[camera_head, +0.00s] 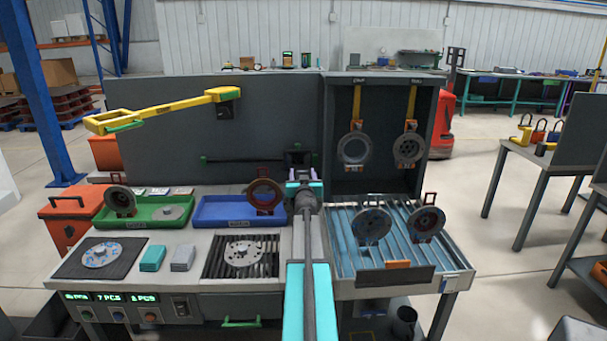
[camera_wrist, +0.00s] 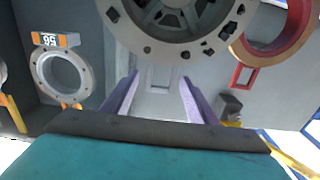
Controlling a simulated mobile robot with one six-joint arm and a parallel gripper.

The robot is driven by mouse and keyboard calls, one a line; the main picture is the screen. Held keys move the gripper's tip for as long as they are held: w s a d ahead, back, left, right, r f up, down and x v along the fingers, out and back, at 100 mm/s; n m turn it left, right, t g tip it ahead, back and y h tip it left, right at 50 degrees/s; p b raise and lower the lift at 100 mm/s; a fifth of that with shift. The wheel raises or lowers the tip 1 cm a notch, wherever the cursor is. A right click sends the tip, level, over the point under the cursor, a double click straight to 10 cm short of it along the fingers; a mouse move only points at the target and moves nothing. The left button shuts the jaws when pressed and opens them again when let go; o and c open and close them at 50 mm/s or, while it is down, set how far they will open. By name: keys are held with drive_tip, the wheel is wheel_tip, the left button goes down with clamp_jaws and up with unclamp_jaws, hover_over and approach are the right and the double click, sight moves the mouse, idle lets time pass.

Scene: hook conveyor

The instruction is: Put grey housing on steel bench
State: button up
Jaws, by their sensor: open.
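My gripper (camera_head: 301,168) is at the end of the raised arm, in front of the dark back panel and left of the hanging cabinet. Its purple fingers are apart and empty in the wrist view (camera_wrist: 157,92). A grey ring-shaped housing (camera_head: 357,149) hangs from the left yellow hook, apart from my gripper and to its right. A grey ring with an orange numbered tag shows in the wrist view (camera_wrist: 66,78), at left. A grey disc with several holes (camera_head: 409,149) hangs from the right hook. The grey bench (camera_head: 190,236) stands in front; I cannot tell which surface is the steel bench.
A green tray (camera_head: 128,215) and a blue tray (camera_head: 212,208) hold round parts. A perforated disc (camera_head: 243,253) lies on a black grille. Discs (camera_head: 371,226) stand on the ribbed blue surface (camera_head: 343,262) at right. A yellow arm (camera_head: 165,107) juts out upper left.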

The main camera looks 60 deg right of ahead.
drive_tip(key=v, duration=1.1)
drive_tip(key=shift+a, duration=0.2)
drive_tip(key=shift+s, duration=0.1)
idle(0.8)
